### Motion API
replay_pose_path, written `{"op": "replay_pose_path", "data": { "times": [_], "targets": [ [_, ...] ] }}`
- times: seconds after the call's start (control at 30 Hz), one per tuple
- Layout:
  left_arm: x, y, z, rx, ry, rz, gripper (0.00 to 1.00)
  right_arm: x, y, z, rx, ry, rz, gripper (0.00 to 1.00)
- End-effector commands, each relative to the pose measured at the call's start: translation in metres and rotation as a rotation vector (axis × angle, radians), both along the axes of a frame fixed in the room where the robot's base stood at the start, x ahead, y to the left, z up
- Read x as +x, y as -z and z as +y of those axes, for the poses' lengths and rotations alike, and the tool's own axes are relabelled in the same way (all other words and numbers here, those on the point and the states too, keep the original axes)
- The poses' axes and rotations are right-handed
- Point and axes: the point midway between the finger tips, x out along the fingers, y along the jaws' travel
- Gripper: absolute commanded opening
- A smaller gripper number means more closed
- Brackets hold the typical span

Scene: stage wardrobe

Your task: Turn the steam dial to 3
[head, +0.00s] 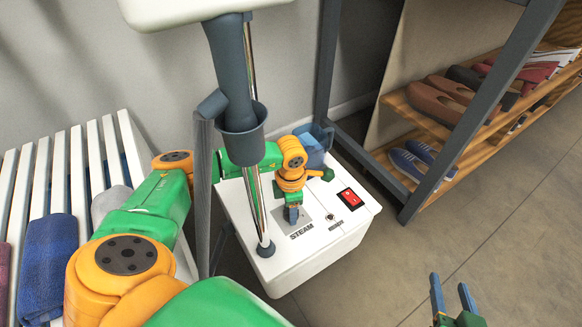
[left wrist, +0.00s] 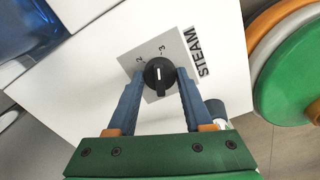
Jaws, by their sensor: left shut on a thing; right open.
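The steam dial (left wrist: 159,74) is a round black knob with a white line, on a grey plate (left wrist: 183,50) marked 2 and 3 beside the word STEAM. Its white line points up in the left wrist view, roughly at the 3. My left gripper (left wrist: 158,84) is shut on the dial, one finger on each side. In the head view my left gripper (head: 292,214) points down onto the top of the white steamer base (head: 335,245) and hides the dial. My right gripper (head: 453,296) is open and empty over the floor at lower right.
A red switch (head: 350,198) sits right of the dial. A chrome pole (head: 254,130) with a grey cup (head: 242,122) rises from the base. A slatted white bench (head: 122,145) stands left, a wooden shoe rack (head: 425,120) right. Open floor lies at lower right.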

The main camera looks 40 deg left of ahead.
Motion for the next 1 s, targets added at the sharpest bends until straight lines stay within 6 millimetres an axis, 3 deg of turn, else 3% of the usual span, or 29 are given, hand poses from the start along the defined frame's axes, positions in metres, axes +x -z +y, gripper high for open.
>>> {"op": "replay_pose_path", "data": {
  "times": [0.4, 0.93, 0.97, 1.0],
  "targets": [
    [0.0001, -0.0001, 0.0003, 0.001, 0.153, -0.001, 0.0, 0.0036, -0.0062, 0.0021, 0.008, -0.004, -0.036, 0.5],
    [0.0001, -0.0001, 0.0002, 0.001, 0.171, -0.001, 0.0, 0.0045, -0.0078, 0.0021, 0.008, -0.004, -0.042, 0.5],
    [0.0001, -0.0001, 0.0002, 0.001, 0.171, -0.001, 0.59, 0.0045, -0.0077, 0.0021, 0.008, -0.004, -0.042, 0.5],
    [0.0001, -0.0001, 0.0001, 0.001, 0.171, -0.001, 0.7, 0.0045, -0.0077, 0.0021, 0.008, -0.004, -0.041, 0.5]
  ]
}}
